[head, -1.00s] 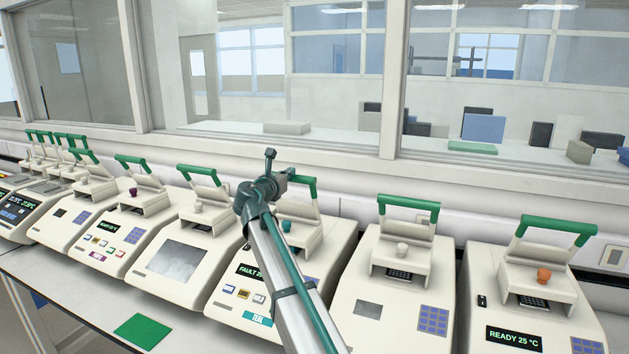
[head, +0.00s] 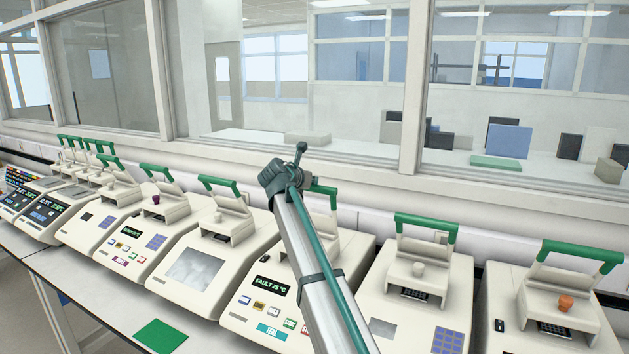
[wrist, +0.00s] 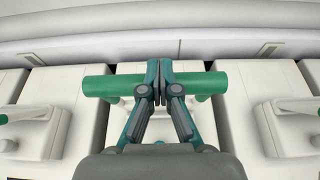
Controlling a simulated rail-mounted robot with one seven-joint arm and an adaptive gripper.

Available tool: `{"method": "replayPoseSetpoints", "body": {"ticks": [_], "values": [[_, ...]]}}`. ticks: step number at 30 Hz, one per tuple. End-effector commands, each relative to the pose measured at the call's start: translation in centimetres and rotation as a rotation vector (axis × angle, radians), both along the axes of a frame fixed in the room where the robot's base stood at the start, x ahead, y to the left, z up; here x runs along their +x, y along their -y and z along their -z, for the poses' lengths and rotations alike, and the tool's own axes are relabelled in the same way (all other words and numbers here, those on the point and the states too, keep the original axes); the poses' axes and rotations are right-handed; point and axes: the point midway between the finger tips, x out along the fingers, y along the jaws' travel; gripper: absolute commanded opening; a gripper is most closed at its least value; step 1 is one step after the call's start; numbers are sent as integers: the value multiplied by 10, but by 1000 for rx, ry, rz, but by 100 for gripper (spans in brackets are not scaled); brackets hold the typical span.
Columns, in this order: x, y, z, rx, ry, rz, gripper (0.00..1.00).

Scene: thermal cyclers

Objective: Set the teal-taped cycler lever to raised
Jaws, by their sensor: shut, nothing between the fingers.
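The teal-taped cycler (head: 248,304) has a teal label (head: 274,331) at its front and a display reading FAULT 25 °C. Its green lever bar (head: 325,190) stands up at the back, partly hidden by my arm. In the wrist view the green bar (wrist: 110,86) runs crosswise behind my gripper (wrist: 160,66). The teal fingers are together and empty, overlapping the middle of the bar; I cannot tell whether they touch it. In the head view my gripper (head: 299,150) is small, at the end of my arm near the lever.
Similar cyclers with green lever bars stand close on both sides, one with an orange knob (head: 566,302) at the right. A window wall and ledge run behind the row. A green mat (head: 161,336) lies on the bench in front.

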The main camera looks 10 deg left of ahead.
Motion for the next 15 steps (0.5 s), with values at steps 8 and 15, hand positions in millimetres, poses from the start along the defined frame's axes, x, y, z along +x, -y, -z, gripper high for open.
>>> {"method": "replayPoseSetpoints", "body": {"ticks": [8, 15], "values": [[-4, 0, 11, 6, -17, 4, 0], [-33, -2, 5, 4, -8, 6, 0]]}}
